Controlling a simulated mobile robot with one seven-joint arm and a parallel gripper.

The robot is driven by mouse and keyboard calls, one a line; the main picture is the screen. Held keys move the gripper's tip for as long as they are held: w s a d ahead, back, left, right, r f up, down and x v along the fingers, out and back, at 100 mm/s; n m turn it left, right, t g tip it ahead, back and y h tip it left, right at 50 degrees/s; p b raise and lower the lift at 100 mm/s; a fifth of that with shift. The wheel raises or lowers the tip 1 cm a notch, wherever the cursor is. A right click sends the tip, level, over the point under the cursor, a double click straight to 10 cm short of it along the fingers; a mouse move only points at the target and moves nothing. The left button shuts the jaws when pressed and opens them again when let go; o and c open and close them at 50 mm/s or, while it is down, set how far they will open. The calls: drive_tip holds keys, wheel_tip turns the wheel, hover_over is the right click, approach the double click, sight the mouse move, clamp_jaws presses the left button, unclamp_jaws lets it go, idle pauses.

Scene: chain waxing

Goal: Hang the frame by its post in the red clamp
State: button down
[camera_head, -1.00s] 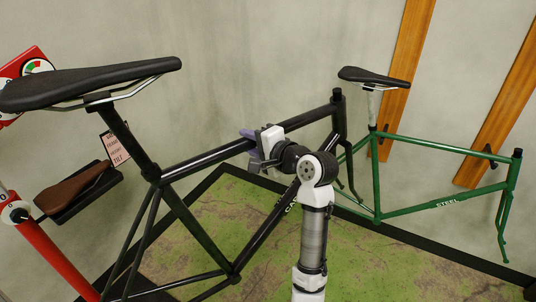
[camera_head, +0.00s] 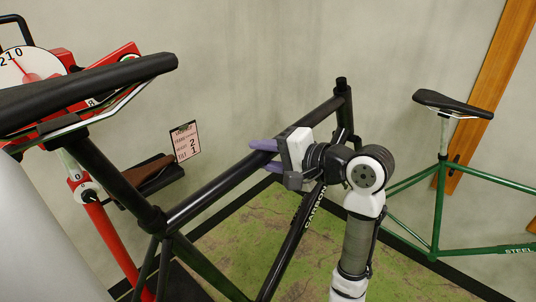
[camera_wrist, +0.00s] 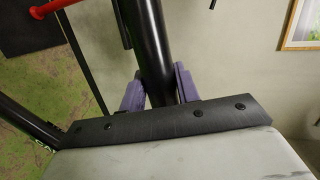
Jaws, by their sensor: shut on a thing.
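The black frame (camera_head: 225,186) fills the middle of the head view, with its black seat post (camera_head: 105,165) and black saddle (camera_head: 90,90) at the left. My gripper (camera_head: 264,156) is shut on its top tube. In the wrist view the purple fingers (camera_wrist: 158,88) sit on both sides of the black tube (camera_wrist: 156,50). Red clamp parts (camera_head: 112,62) of a stand show behind the saddle at the upper left; the saddle hides much of them, so I cannot tell the jaw's state. The post looks apart from them, though depth is unclear.
The stand's red pole (camera_head: 112,240) and white dial (camera_head: 25,68) are at the left, by a tray with a brown saddle (camera_head: 150,178) and a card (camera_head: 185,141). A green frame (camera_head: 437,205) stands at the right before the wall. Green flooring (camera_head: 235,245) lies below.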

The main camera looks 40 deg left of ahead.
drive_tip(key=shift+a+r, duration=0.15)
drive_tip(key=shift+w+a+b, duration=0.1)
drive_tip(key=shift+a+b, duration=0.6)
drive_tip(key=shift+a, duration=0.9)
drive_tip(key=shift+a, duration=0.2)
drive_tip(key=w+a+y+p, duration=0.1)
drive_tip(key=a+p, duration=0.2)
drive_tip(key=a, duration=0.9)
idle(1.5)
drive_tip(key=shift+a+r, duration=0.1)
drive_tip(key=shift+a, duration=0.1)
drive_tip(key=shift+w+d, duration=0.1)
drive_tip(key=shift+d, duration=0.05)
idle(0.7)
